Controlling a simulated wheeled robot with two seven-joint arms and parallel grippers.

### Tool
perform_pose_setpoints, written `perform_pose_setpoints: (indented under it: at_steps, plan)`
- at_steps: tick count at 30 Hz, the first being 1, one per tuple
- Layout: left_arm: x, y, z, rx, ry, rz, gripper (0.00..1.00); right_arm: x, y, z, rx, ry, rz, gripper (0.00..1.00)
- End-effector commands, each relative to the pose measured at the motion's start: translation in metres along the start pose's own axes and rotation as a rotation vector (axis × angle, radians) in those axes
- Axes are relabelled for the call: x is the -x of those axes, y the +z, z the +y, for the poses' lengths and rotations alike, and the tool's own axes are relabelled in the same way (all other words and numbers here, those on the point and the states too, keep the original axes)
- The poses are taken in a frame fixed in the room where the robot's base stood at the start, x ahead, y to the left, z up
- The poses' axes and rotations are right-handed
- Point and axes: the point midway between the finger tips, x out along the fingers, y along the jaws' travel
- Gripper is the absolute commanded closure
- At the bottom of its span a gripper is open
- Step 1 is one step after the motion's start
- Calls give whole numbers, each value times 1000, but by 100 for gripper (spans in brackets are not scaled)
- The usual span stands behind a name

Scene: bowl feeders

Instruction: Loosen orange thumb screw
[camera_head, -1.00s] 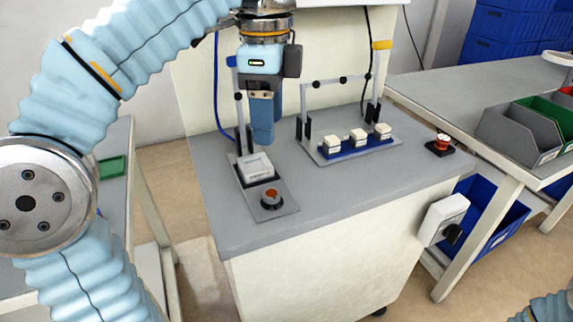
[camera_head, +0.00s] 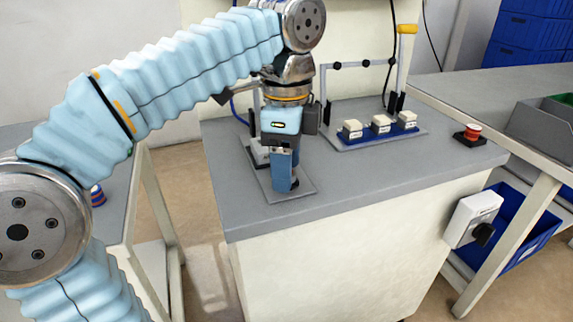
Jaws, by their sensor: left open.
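My left gripper (camera_head: 284,186) points down over the front of a small grey plate (camera_head: 301,188) on the grey-topped stand. Its blue fingers are open and come down around or just above the small dark knob on that plate. The knob is almost wholly hidden behind the fingers, with only a dark sliver (camera_head: 295,183) showing, so I cannot tell whether they touch it. A white block (camera_head: 259,153) on the same plate is partly hidden behind the gripper. A red-orange knob on a black base (camera_head: 471,133) stands apart at the right edge. My right gripper is out of view.
A blue strip with white blocks (camera_head: 380,125) sits on a second plate behind, beneath a grey frame (camera_head: 340,66). A white box with a black knob (camera_head: 474,220) hangs on the stand's side. The front right of the top (camera_head: 380,180) is clear.

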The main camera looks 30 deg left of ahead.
Motion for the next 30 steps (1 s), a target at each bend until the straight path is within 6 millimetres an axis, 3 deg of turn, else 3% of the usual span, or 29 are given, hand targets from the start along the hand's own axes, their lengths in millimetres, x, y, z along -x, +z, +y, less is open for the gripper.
perform_pose_setpoints:
  at_steps: [5, 16, 30]
  plan:
    - [0, 0, 0, 0, 0, 0, 43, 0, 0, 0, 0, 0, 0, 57]
    - [0, 0, 0, 0, 0, 0, 97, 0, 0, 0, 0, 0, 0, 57]
    - [4, 0, 0, 130, 0, -1, 97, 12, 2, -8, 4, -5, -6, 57]
